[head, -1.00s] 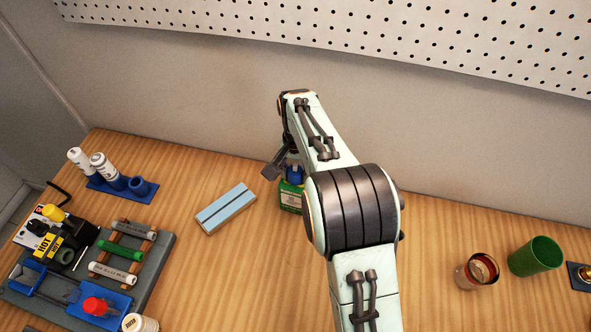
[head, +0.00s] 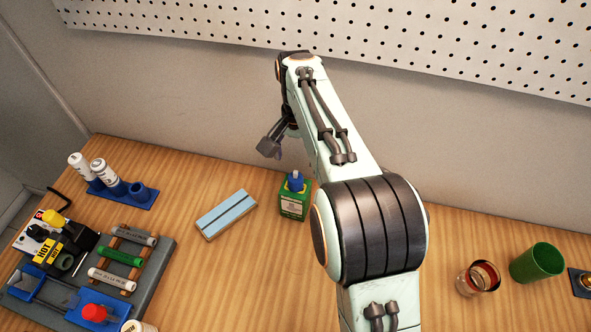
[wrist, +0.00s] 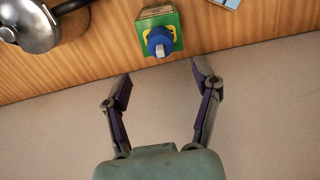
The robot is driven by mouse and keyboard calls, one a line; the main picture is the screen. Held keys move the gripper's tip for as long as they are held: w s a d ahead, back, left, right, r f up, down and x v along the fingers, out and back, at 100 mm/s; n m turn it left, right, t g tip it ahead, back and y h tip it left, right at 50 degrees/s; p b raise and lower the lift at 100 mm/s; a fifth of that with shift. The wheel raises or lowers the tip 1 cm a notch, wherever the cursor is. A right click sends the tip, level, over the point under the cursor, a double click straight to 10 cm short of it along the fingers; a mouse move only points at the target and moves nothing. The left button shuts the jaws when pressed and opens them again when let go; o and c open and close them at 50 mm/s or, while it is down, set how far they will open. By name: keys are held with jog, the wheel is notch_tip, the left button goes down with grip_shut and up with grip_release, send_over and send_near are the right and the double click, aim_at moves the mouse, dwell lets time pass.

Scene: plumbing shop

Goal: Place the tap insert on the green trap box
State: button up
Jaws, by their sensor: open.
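The tap insert (head: 296,181) is a small blue piece standing on top of the green trap box (head: 294,205) near the back of the bench. In the wrist view the blue insert (wrist: 159,42) sits on the yellow-and-green top of the box (wrist: 150,19), and nothing touches it. My gripper (head: 268,149) is raised above and behind the box, apart from it. In the wrist view its two fingers (wrist: 160,80) are spread wide with nothing between them.
A light blue block (head: 226,213) lies left of the box. A grey tray (head: 150,262) with tubes and blue parts is at front left, with white bottles in a blue rack (head: 143,193) behind.

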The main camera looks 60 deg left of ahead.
aim_at(296, 173)
jog(key=shift+r, duration=1.9)
jog(key=w+d+r+m, duration=0.25)
jog(key=w+d, duration=0.25)
jog(key=d, duration=0.7)
jog(key=w+d+r+m, duration=0.1)
jog(key=w+d+r, duration=0.3)
jog(key=d, duration=0.9)
jog(key=s+d+f+m, duration=0.2)
jog(key=s+d, duration=0.4)
jog(key=d, duration=0.3)
jog(key=s+d+f+m, duration=0.2)
jog(key=s+d+f, duration=0.1)
jog(key=s+d, duration=0.4)
jog(key=d, duration=0.3)
jog(key=shift+s+f+y, duration=0.2)
jog(key=shift+s+y, duration=0.1)
jog(key=shift+y, duration=0.1)
